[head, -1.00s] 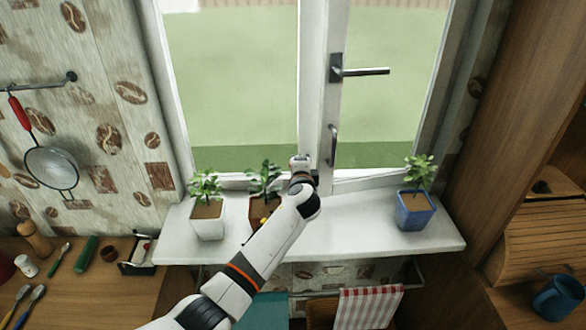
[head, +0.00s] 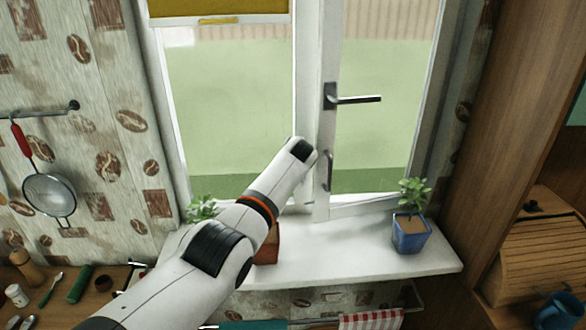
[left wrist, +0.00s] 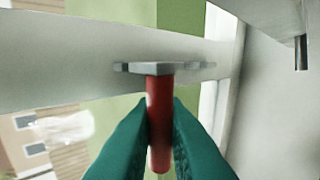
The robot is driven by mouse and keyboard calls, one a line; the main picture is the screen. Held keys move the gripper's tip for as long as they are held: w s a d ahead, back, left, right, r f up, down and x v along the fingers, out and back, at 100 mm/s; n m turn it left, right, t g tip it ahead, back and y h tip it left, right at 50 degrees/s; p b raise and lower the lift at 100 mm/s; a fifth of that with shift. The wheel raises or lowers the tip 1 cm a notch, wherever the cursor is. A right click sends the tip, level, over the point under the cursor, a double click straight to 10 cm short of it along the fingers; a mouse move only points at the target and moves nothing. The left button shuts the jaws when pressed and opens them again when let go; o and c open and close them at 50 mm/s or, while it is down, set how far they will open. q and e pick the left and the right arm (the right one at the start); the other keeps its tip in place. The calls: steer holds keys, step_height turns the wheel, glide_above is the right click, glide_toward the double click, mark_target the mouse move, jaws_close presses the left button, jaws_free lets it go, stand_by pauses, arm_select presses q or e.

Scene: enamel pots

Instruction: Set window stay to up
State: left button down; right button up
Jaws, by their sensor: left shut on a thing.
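In the left wrist view a red handle (left wrist: 160,158) hangs from a grey bracket (left wrist: 153,68) on a white frame bar; I take it to be the window stay. My left gripper (left wrist: 159,108) has its teal fingers on both sides of the red handle and is shut on it. In the head view my left arm reaches up to the middle of the window, and its fingers and the red handle are hidden there. The right gripper is not in view.
The window has a dark lever handle (head: 352,98) and a grey pull bar (head: 328,171). A blue potted plant (head: 410,232) stands on the white sill (head: 345,262). A red-brown pot (head: 270,247) is partly behind my arm. A yellow blind (head: 218,8) hangs at the top.

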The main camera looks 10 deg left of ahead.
arm_select(q)
steer(key=shift+w+a+r, duration=0.15)
steer(key=shift+w+r, duration=0.15)
steer(key=shift+w, duration=0.25)
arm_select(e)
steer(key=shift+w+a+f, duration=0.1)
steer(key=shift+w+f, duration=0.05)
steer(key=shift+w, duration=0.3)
arm_select(q)
steer(key=shift+r, duration=0.15)
steer(key=c, duration=1.5)
jaws_free()
steer(key=shift+w, duration=0.1)
steer(key=shift+c, duration=0.2)
steer(key=shift+f, duration=0.2)
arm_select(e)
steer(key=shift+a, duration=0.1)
